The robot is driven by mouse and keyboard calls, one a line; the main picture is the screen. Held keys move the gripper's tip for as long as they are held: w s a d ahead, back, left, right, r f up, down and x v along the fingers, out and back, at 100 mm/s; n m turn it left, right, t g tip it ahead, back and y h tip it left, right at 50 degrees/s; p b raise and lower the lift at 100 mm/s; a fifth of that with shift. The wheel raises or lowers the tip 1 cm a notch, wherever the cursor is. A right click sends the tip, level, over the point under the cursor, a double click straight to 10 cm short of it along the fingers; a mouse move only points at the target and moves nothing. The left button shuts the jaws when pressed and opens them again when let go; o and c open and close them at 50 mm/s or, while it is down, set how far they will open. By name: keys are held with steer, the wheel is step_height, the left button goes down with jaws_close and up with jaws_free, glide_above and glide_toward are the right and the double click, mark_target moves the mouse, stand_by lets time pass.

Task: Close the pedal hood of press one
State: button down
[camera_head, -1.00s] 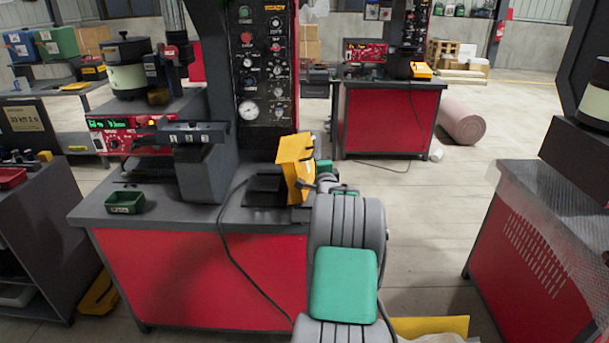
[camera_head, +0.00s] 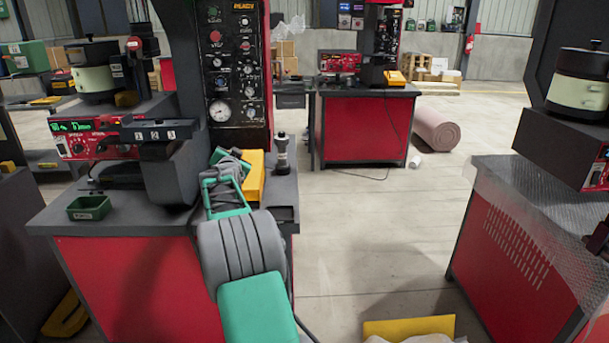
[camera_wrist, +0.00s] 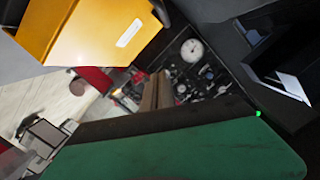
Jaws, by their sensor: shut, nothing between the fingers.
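The yellow pedal hood (camera_head: 254,176) is on the front right of the bench of press one (camera_head: 235,65), partly hidden behind my arm in the head view. Its visible part stands up from the bench; its exact angle and hinge are hidden. In the wrist view the hood (camera_wrist: 85,30) is large and close at the upper left, with a pale label on its face. My gripper (camera_wrist: 157,90) is shut and empty, its fingers together near the middle of the wrist view. The hood is to one side of the fingers, with no contact visible. In the head view the fingertips are not clear.
A green tray (camera_head: 88,208) lies on the bench's left. A small dark upright fitting (camera_head: 283,153) stands at the bench's right side. Another red bench (camera_head: 510,235) is on the right. Open floor (camera_head: 375,240) lies between the benches.

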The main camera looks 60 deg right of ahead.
steer(key=w+a+f+n, duration=0.1)
steer(key=w+a+f+n+b, duration=0.1)
steer(key=w, duration=0.1)
steer(key=w+a+f+n+b, duration=0.1)
steer(key=shift+w+a+f+g, duration=0.2)
steer(key=shift+w+f+g, duration=0.1)
steer(key=shift+f, duration=0.1)
steer(key=shift+w+a+f+b, duration=0.45)
steer(key=shift+w+f+b, duration=0.05)
steer(key=shift+f+b, duration=0.1)
steer(key=shift+f, duration=0.15)
